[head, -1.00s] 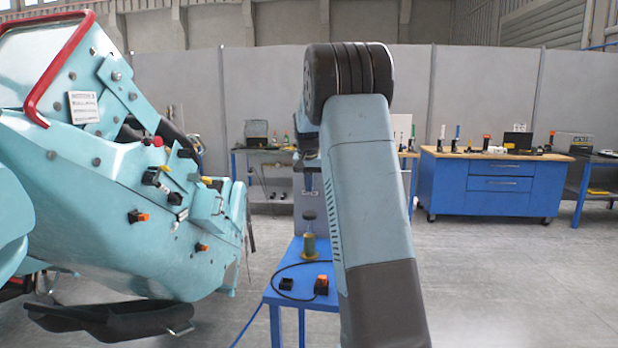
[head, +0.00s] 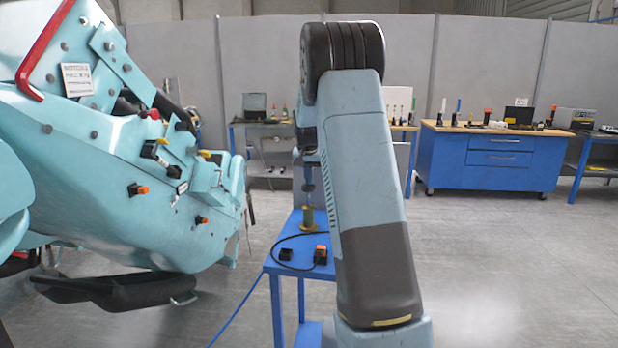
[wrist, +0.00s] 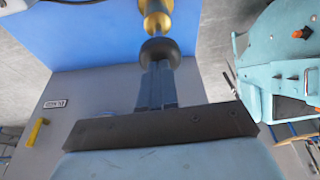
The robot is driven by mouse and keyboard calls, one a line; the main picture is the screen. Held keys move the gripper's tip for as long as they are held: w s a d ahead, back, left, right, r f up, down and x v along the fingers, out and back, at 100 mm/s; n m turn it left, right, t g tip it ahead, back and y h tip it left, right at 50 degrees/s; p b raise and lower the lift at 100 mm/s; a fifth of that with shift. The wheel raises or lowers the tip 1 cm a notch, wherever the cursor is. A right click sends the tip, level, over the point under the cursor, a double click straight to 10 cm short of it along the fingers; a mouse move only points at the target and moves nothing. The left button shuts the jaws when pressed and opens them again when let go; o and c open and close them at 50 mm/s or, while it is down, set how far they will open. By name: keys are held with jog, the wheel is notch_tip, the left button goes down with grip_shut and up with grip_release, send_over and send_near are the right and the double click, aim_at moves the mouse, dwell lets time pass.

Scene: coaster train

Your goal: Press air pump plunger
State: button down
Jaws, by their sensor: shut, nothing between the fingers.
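The air pump has a brass body (head: 307,219) and a dark round plunger knob (head: 308,187) above it. It stands upright on a small blue stand (head: 279,262). In the wrist view the black knob (wrist: 160,50) and brass body (wrist: 155,18) are at the top centre. My gripper (wrist: 158,74) is shut and empty, its fingertips lined up with the knob. The fingertips overlap the knob's near edge in this view; I cannot tell whether they touch it. In the head view my arm hides most of the gripper, above the knob.
A black-and-orange switch box (head: 320,254) and a dark cable lie on the stand beside the pump. A large turquoise coaster car (head: 120,190) fills the left. A blue workbench (head: 480,160) is at the back right. The floor at right is clear.

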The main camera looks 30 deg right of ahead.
aim_at(309, 190)
notch_tip(309, 190, down, 6)
jog(key=shift+r, duration=0.25)
jog(key=shift+s+f, duration=0.15)
jog(key=shift+f, duration=0.05)
jog(key=shift+a, duration=0.1)
jog(key=shift+r, duration=0.4)
jog(key=w+d+v, duration=0.1)
jog(key=v, duration=1.2)
jog(key=shift+r, duration=0.55)
jog(key=shift+a, duration=0.15)
